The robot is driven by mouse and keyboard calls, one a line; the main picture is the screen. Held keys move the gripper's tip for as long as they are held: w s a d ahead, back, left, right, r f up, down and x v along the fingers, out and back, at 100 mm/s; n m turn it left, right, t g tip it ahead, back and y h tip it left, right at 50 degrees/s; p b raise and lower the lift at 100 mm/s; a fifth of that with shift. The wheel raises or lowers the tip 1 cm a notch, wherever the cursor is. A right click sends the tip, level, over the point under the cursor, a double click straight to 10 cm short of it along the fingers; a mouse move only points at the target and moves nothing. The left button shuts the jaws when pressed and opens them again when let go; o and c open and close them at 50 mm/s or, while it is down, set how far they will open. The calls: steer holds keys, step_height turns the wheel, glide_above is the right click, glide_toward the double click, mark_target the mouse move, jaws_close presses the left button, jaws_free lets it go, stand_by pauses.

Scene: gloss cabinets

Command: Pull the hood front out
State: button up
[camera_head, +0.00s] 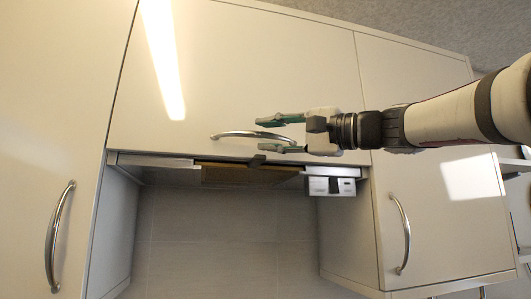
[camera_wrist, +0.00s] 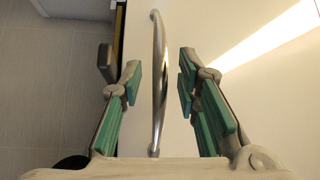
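A wide pale gloss front (camera_head: 230,70) with a curved metal handle (camera_head: 228,134) near its lower edge hangs above the range hood's underside (camera_head: 155,161). I take this panel to be the hood front; it looks closed, in line with its neighbours. My gripper (camera_head: 268,137) comes in from the right, open and empty, one green-padded finger above the handle and one below. In the wrist view the handle (camera_wrist: 159,60) runs between the two open fingers (camera_wrist: 158,80), with a gap on each side. I cannot tell how deep the bar sits between the pads.
A small dark block (camera_head: 257,161) juts out under the front's lower edge, close to the lower finger; it also shows in the wrist view (camera_wrist: 107,62). Tall gloss doors with handles stand at left (camera_head: 50,110) and right (camera_head: 440,220). The tiled recess (camera_head: 205,235) below is clear.

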steer(key=shift+x, duration=1.45)
steer(key=shift+c, duration=0.2)
jaws_close()
steer(key=shift+d, duration=0.1)
steer(key=s+d+b, duration=0.3)
steer(key=s, duration=0.8)
